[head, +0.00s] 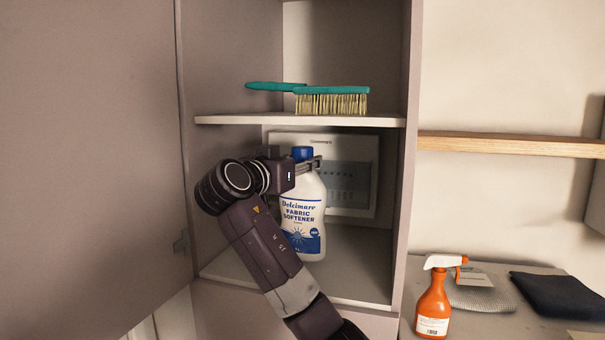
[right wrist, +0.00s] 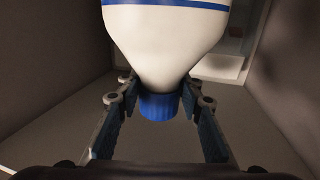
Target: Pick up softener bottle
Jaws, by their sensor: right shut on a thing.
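The softener bottle (head: 304,215) is white with a blue cap and a blue "Fabric Softener" label. It is upright in the lower compartment of the open cabinet. My right gripper (head: 306,164) reaches in from the left side of the bottle and is shut on its neck, just under the cap. In the right wrist view, the bottle (right wrist: 165,40) appears upside down, with its blue cap (right wrist: 159,106) between the two fingers of the gripper (right wrist: 160,100). I cannot tell whether its base touches the shelf floor. My left gripper is not in view.
A shelf (head: 300,121) with a teal brush (head: 330,98) is above the bottle. A pale panel (head: 355,170) is behind it. The cabinet door (head: 85,150) stands open at left. An orange spray bottle (head: 433,305) and dark cloth (head: 558,294) are on the counter at right.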

